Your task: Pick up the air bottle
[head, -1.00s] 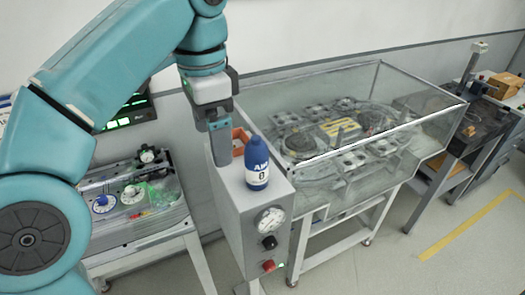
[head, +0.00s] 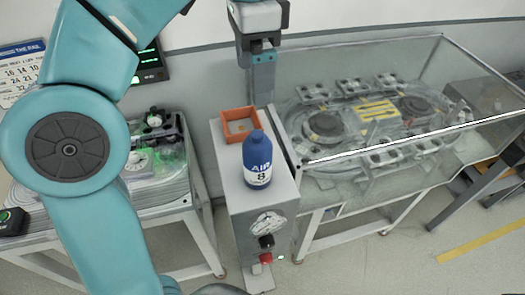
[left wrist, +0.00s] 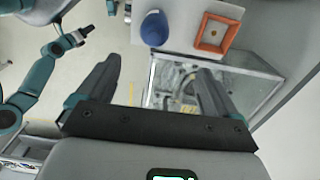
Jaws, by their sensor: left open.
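The air bottle (head: 258,162) is dark blue with a white label reading AIR and an 8. It stands upright on top of a grey cabinet (head: 227,158). In the left wrist view the bottle's blue top (left wrist: 154,28) shows at the top, beyond the fingers and apart from them. My left gripper (head: 263,98) hangs behind the bottle in the head view, above and beyond the orange tray. In the left wrist view its two fingers (left wrist: 156,72) are apart with nothing between them. A teal arm with a dark gripper (left wrist: 78,37), apparently my right, shows at left; its jaws are unclear.
An orange square tray (head: 239,126) sits on the cabinet behind the bottle. A gauge (head: 267,223) and knobs are on the cabinet's front. A clear-walled ring track case (head: 400,150) stands to the right, a bench with instruments (head: 155,180) to the left.

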